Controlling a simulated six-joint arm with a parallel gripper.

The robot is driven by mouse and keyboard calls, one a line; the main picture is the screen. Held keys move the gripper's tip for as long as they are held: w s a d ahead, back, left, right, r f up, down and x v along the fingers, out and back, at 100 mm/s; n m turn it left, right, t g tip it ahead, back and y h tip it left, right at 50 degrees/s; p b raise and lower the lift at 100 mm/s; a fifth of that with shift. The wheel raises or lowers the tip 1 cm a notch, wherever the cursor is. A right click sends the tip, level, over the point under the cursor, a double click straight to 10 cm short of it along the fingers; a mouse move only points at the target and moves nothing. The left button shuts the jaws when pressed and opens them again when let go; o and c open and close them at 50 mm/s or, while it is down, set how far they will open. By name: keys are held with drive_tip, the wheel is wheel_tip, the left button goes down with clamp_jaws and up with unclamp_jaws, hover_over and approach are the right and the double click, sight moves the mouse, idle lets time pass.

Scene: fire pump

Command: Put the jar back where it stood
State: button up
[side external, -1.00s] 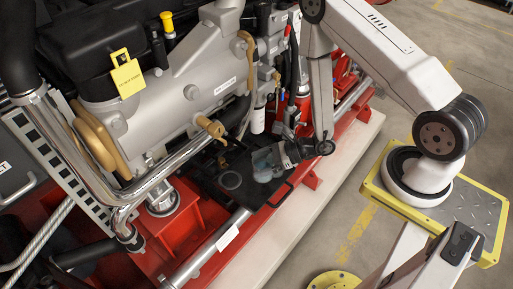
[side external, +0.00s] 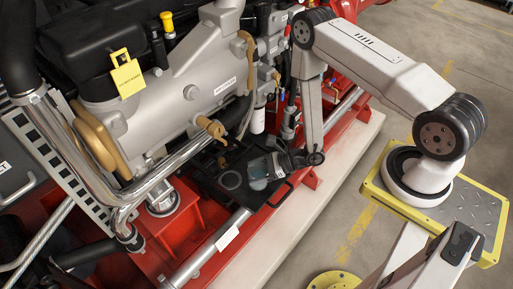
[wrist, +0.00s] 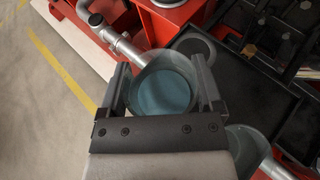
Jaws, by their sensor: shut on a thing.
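The jar (wrist: 162,90) is clear with blue-green contents, and the wrist view looks down on its round top. It also shows in the side view (side external: 258,173), over the black tray (side external: 268,197). My gripper (wrist: 163,78) is shut on the jar, one finger on each side; in the side view my gripper (side external: 283,161) reaches it from the right. A pale round ring (side external: 231,180) marks the tray left of the jar; in the wrist view the ring (wrist: 196,48) lies beyond the jar to the upper right. The gap beneath the jar is hidden.
Brown-handled valves (side external: 210,127) and hoses stand behind the tray. A silver pipe (side external: 205,252) runs along its front. A rounded grey-green object (wrist: 246,148) sits close to the right finger; I cannot tell what it is.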

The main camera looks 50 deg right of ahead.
drive_tip(key=shift+f, duration=0.25)
drive_tip(key=shift+f, duration=1.75)
drive_tip(key=shift+f, duration=0.15)
drive_tip(key=o, duration=1.3)
drive_tip(key=shift+c, duration=0.2)
drive_tip(key=shift+r, duration=0.2)
drive_tip(key=v, duration=1.2)
drive_tip(key=shift+f, duration=0.15)
